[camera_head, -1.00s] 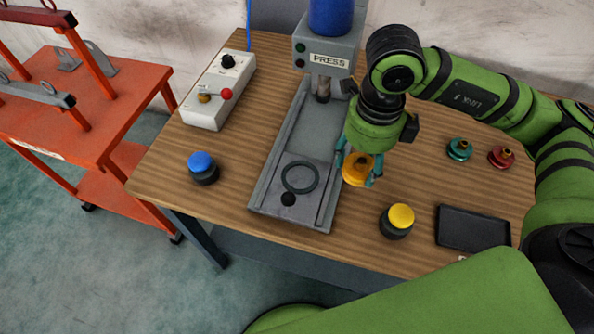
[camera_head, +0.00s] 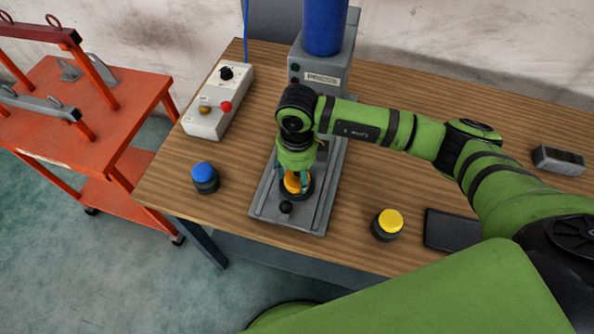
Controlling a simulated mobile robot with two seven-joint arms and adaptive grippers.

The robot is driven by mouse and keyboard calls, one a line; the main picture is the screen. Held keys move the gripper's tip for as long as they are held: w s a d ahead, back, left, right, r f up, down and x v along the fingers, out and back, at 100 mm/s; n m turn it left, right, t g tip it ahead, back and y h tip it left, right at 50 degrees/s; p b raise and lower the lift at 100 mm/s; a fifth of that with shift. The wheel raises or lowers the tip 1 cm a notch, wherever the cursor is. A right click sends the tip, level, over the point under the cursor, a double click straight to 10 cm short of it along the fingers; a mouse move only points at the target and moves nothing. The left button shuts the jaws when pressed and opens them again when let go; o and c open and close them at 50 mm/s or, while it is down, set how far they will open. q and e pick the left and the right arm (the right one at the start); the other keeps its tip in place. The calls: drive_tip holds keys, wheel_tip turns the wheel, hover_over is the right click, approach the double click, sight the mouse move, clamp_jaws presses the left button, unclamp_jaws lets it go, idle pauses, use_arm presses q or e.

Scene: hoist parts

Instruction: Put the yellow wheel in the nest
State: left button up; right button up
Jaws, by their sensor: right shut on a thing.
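The yellow wheel (camera_head: 291,184) is between the fingers of my right gripper (camera_head: 296,187), over the nest (camera_head: 284,195). The nest is a dark ring on the grey bed of the press (camera_head: 262,203), near its front end. The gripper points down and is shut on the wheel. Part of the ring shows around the wheel; the fingers and the wheel hide the rest. I cannot tell whether the wheel touches the bottom of the nest. My left gripper is not in view.
The press column (camera_head: 322,68) stands behind my gripper. A blue button (camera_head: 204,175) is left of the bed, a yellow button (camera_head: 388,223) and a black tray (camera_head: 452,231) right. A control box (camera_head: 218,100) is at back left. A grey block (camera_head: 558,160) lies far right.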

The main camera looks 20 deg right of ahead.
drive_tip(key=shift+f, duration=0.55)
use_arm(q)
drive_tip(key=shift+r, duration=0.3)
use_arm(e)
drive_tip(key=shift+f, duration=0.1)
drive_tip(key=shift+f, duration=0.15)
drive_tip(key=o, duration=1.7)
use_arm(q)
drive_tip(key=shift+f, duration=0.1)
